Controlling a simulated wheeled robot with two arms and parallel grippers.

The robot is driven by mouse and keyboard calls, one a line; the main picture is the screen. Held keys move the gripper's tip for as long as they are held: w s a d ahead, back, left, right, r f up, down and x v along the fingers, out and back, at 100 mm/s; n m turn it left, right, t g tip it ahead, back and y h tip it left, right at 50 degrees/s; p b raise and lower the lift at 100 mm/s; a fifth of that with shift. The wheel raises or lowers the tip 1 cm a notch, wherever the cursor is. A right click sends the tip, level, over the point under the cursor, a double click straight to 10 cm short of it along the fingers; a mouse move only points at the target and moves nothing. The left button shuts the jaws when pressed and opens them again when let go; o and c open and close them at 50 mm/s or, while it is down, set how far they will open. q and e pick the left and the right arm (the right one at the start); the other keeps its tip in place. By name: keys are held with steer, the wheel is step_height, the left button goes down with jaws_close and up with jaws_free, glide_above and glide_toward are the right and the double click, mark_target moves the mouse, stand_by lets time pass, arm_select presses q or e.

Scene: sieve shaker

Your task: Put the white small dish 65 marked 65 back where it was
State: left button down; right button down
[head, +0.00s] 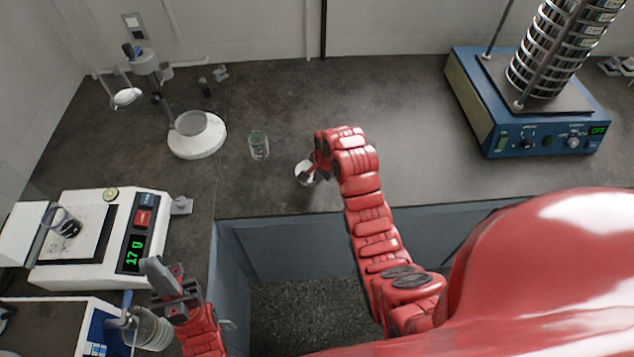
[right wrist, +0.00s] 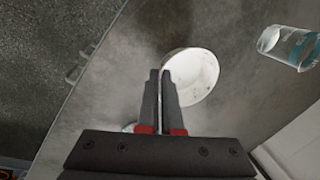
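A small white dish (head: 303,172) is on or just above the dark bench, near its front edge. My right gripper (head: 312,170) is at its right side. In the right wrist view the dish (right wrist: 193,78) has its near wall between the two dark fingertips (right wrist: 162,78), which are almost together, so the gripper looks shut on the rim. A few specks show inside the dish. I cannot read a 65 on it, nor tell if it touches the bench. My left gripper (head: 172,278) is empty, its fingers apart, beside the balance.
A glass beaker (head: 259,145) stands left of the dish. A white-based stand (head: 197,135) is further left. The balance (head: 100,235) reads 17 g and holds a glass vessel (head: 65,224). The blue sieve shaker (head: 530,125) stands right, showing OFF. The bench between is clear.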

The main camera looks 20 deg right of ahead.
steer(key=shift+w+r, duration=0.1)
steer(key=shift+w, duration=0.25)
steer(key=shift+f+p, duration=0.25)
steer(key=shift+p, duration=0.2)
step_height(320, 180, down, 2)
steer(key=shift+f+p, duration=0.15)
steer(key=shift+p, duration=0.55)
steer(key=shift+f, duration=0.45)
steer(key=c, duration=1.1)
jaws_free()
steer(key=shift+r, duration=0.1)
